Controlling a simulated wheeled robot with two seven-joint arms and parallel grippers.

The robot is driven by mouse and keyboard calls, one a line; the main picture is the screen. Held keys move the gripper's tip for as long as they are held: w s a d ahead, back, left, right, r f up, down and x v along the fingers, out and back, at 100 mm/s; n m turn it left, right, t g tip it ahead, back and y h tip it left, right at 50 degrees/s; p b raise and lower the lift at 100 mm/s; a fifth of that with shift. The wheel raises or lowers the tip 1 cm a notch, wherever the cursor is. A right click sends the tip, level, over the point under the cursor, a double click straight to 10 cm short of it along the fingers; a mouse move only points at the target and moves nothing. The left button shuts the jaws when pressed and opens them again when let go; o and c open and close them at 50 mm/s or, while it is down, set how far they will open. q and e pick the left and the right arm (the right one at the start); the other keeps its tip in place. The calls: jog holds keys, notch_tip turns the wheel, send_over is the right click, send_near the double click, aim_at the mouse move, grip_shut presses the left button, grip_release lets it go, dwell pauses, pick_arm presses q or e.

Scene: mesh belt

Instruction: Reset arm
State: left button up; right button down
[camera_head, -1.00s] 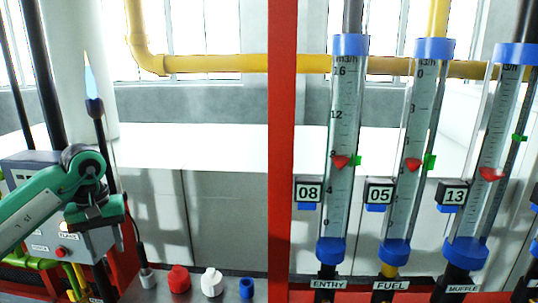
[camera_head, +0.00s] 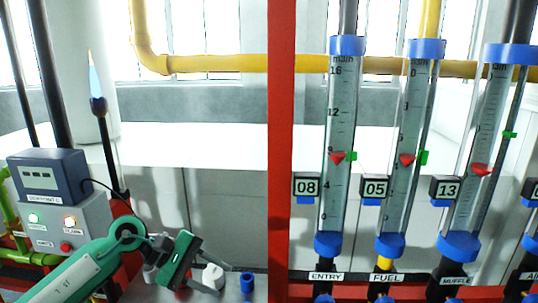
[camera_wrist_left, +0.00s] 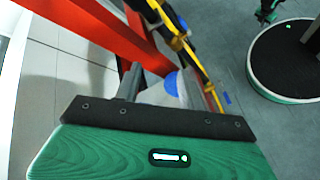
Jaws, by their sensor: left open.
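My left arm comes in from the lower left of the head view, with its green and black left gripper (camera_head: 203,284) low over the grey bench, by the caps. The fingers point down to the right and nothing shows held between them. The gripper partly hides the red cap and stands close to the white cap (camera_head: 213,275). In the left wrist view the green gripper housing fills the bottom and the finger (camera_wrist_left: 131,83) reaches out beyond it. My right gripper is not in the head view.
A grey control box (camera_head: 62,228) with lit buttons stands at the left, beside a burner with a blue flame (camera_head: 95,78). A blue cap (camera_head: 247,284) lies right of the gripper. A red post (camera_head: 282,150) and several flow tubes (camera_head: 341,150) stand to the right.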

pick_arm(q)
jog(key=s+d+r+n+t+h, duration=0.3)
jog(key=d+r+n+t+h, duration=0.5)
jog(key=n, duration=0.6)
jog(key=w+a+f+n+t+y, duration=0.1)
jog(key=a+f+n+t+y, duration=0.4)
jog(key=n, duration=0.9)
jog(key=w+a+f+n+t+y, duration=0.25)
jog(key=a+n+t+y, duration=0.45)
jog(key=n, duration=0.6)
jog(key=s+a+f+n+g+y, duration=0.2)
jog(key=s+a+f+n+y, duration=0.15)
jog(key=f+n, duration=0.2)
jog(key=s+a+f+n+g+y, duration=0.2)
jog(key=f+n+y, duration=0.2)
jog(key=f+n, duration=0.15)
jog(key=s+a+f+n+g, duration=0.1)
jog(key=s+f+n+g, duration=0.45)
jog(key=s+f, duration=0.5)
jog(key=s+a+f+n+g, duration=0.1)
jog(key=s+f+n+g, duration=0.45)
jog(key=s, duration=0.75)
notch_tip(320, 180, down, 33)
jog(key=m+g, duration=0.2)
jog(key=g, duration=0.1)
jog(key=s+a+f+g, duration=0.1)
jog(key=s+a+f, duration=0.2)
jog(key=s+f, duration=1.5)
jog(key=shift+s+f, duration=0.2)
jog(key=shift+s, duration=0.4)
